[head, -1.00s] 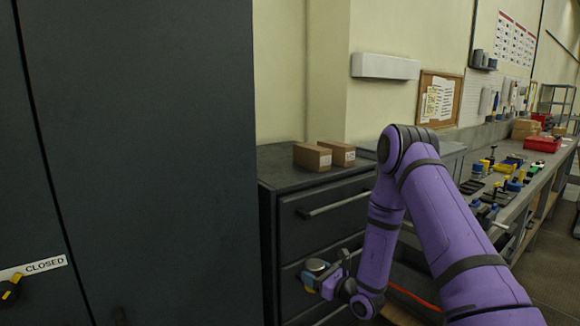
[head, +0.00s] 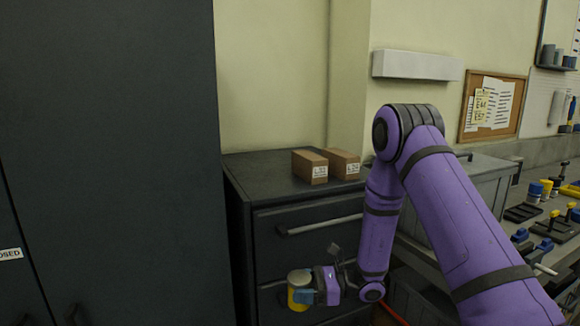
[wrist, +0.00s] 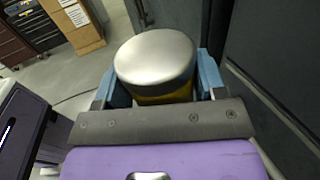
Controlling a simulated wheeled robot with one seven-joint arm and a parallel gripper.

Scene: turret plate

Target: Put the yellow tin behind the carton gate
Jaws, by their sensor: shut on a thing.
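The yellow tin (head: 298,292) has a grey metal lid and is held in my gripper (head: 302,297), in front of the dark drawer cabinet and below its top. In the wrist view the tin's lid (wrist: 156,58) fills the middle, and blue fingers of my gripper (wrist: 157,82) press on it from both sides. Two brown cartons with white labels stand side by side on the cabinet top, a left carton (head: 309,167) and a right carton (head: 343,163). The surface behind them is partly hidden by them.
The dark drawer cabinet (head: 262,180) has clear room on its top left of the cartons. A tall dark locker (head: 110,150) stands close on the left. A grey chest (head: 470,175) and a tool-covered bench (head: 540,215) are at right.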

